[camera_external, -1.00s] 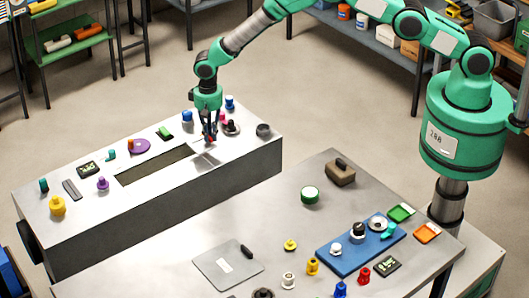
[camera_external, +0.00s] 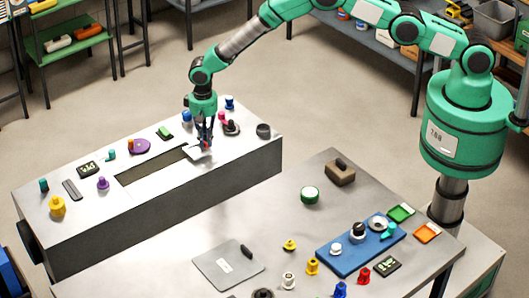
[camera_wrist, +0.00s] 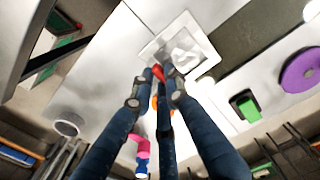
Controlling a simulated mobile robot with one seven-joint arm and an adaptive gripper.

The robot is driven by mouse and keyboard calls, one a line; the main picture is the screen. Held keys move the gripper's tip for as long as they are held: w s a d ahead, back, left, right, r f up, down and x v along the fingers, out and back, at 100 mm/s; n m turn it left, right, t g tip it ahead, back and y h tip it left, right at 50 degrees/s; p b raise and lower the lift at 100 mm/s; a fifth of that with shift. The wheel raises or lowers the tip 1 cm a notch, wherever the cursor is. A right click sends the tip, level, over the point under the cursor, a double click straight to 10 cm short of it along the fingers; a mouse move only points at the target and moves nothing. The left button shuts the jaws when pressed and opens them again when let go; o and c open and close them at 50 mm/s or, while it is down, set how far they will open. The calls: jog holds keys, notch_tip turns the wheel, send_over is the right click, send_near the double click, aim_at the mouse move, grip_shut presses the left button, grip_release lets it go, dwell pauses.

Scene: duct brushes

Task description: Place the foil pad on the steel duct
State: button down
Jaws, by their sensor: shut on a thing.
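The steel duct (camera_external: 160,212) is a long grey box with a dark rectangular opening (camera_external: 150,166) in its top. The opening also shows at the upper right in the wrist view (camera_wrist: 245,35). The foil pad, a shiny silvery square (camera_wrist: 203,47), is at my fingertips in the wrist view. In the external view the pad (camera_external: 197,154) is at the right end of the opening. My gripper (camera_external: 205,145) points down and is shut on the pad, with a small red part between the fingertips (camera_wrist: 160,74). I cannot tell whether the pad touches the duct.
Several small things stand on the duct around the opening, including a purple disc (camera_external: 139,146), a green block (camera_external: 165,133) and a dark round piece (camera_external: 232,127). A front table (camera_external: 200,235) holds a blue tray (camera_external: 330,262), a brush-like brown block (camera_external: 341,172) and a green round tin (camera_external: 309,194).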

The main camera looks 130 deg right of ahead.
jog(key=shift+f, duration=0.6)
jog(key=shift+f, duration=0.1)
jog(key=c, duration=2)
grip_release()
notch_tip(320, 180, up, 12)
jog(key=b, duration=0.1)
